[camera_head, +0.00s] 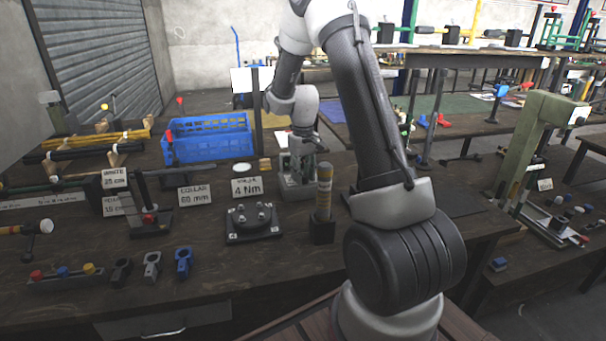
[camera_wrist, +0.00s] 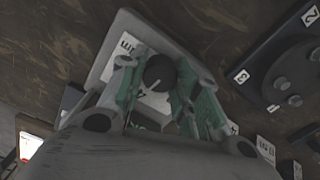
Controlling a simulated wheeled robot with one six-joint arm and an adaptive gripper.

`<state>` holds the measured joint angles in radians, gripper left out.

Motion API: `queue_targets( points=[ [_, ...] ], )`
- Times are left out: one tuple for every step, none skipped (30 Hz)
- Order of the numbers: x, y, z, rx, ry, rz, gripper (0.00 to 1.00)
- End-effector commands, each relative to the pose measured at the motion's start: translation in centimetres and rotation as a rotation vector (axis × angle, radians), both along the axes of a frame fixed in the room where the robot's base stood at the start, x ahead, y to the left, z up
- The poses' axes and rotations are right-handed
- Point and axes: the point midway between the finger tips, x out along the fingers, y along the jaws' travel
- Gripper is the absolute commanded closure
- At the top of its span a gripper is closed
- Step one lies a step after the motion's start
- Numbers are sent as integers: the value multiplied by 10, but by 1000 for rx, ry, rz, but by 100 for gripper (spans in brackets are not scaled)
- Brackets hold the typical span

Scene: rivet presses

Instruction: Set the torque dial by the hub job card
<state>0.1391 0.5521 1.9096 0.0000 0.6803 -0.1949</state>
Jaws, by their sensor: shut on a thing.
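The torque dial has a dark round knob (camera_wrist: 160,72) on a pale plate (camera_wrist: 107,65) in the wrist view. A white mark shows on the knob, and part of the lettering "Nm" shows beside it. My gripper (camera_wrist: 158,85) is shut on the knob, one finger on each side. In the head view my gripper (camera_head: 298,163) points down at the dial's grey housing (camera_head: 298,182), and the knob is hidden. A card reading "4 Nm" (camera_head: 246,187) stands left of the dial; its upper line is too small to read. The dial's full scale is partly covered.
A dark fixture with several studs (camera_head: 252,224) sits in front of the card. An upright tan-handled tool (camera_head: 324,190) stands close right of the dial. A blue crate (camera_head: 207,138) is behind left. Other cards read "COLLAR 60 mm" (camera_head: 195,194) and "25 mm" (camera_head: 115,178).

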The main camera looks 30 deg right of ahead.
Motion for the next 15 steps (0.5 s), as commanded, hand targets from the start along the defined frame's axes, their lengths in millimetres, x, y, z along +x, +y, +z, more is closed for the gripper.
queue_targets(
  points=[
    [0, 0, 0, 0, -1, 23, 91],
    [0, 0, 0, 0, -1, 38, 91],
    [0, 0, 0, -1, -1, 55, 91],
    [0, 0, 0, -1, -1, 67, 91],
    [0, 0, 0, -1, -1, 78, 91],
    [0, 0, 0, -1, -1, 90, 91],
    [1, 0, 0, -1, -1, 99, 91],
    [1, 0, 0, -1, -1, 107, 91],
    [1, 0, 1, -1, -1, 114, 91],
    [1, 0, 1, -1, -2, 120, 91],
    [1, 0, 1, -1, -2, 124, 91],
    [1, 0, 1, -1, -2, 129, 91],
    [1, 0, 1, -1, -2, 132, 91],
    [1, 0, 1, -1, -2, 134, 91],
    [1, 0, 1, -1, -2, 136, 91]
  ],
)
